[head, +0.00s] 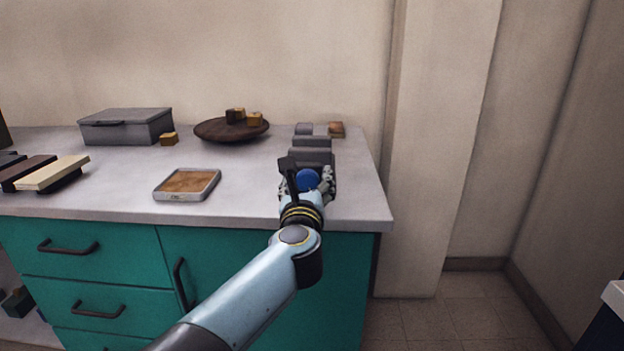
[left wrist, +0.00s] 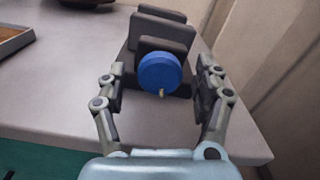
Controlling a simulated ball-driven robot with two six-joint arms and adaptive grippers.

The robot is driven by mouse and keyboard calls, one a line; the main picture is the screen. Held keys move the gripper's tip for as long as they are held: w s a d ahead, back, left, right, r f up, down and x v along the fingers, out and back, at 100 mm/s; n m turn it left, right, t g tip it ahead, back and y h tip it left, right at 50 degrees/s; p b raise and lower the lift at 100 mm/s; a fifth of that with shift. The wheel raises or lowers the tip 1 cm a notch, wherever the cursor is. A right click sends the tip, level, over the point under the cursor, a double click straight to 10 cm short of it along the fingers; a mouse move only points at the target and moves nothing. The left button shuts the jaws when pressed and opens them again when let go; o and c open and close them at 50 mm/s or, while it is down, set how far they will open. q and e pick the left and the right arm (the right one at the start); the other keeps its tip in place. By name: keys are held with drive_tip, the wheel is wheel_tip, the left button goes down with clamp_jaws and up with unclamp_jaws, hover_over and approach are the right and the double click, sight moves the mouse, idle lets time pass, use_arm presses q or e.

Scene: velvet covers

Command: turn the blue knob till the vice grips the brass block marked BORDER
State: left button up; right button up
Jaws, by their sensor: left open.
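The grey vice (head: 312,154) stands near the right end of the counter; it also shows in the left wrist view (left wrist: 165,37). Its round blue knob (left wrist: 159,73) faces me, with a small pale peg at its lower edge. My left gripper (left wrist: 160,80) is open, with one finger on each side of the knob and a visible gap on both sides. In the head view the knob (head: 307,180) shows between the fingers. I cannot see a brass block between the vice jaws, and no BORDER marking is readable. My right gripper is not in view.
A brown-and-brass block (head: 337,129) sits behind the vice. Blocks (head: 254,119) lie in a dark bowl (head: 215,129), and another (head: 168,139) sits by a grey box (head: 126,127). A tray (head: 187,185) lies left of my arm. The counter ends right of the vice.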

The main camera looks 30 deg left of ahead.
use_arm(q)
drive_tip(key=shift+s, duration=0.1)
drive_tip(key=shift+c, duration=1.4)
drive_tip(key=c, duration=0.9)
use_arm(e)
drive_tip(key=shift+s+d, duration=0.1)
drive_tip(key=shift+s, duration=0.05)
use_arm(q)
drive_tip(key=shift+r+m, duration=0.1)
drive_tip(key=shift+m, duration=0.2)
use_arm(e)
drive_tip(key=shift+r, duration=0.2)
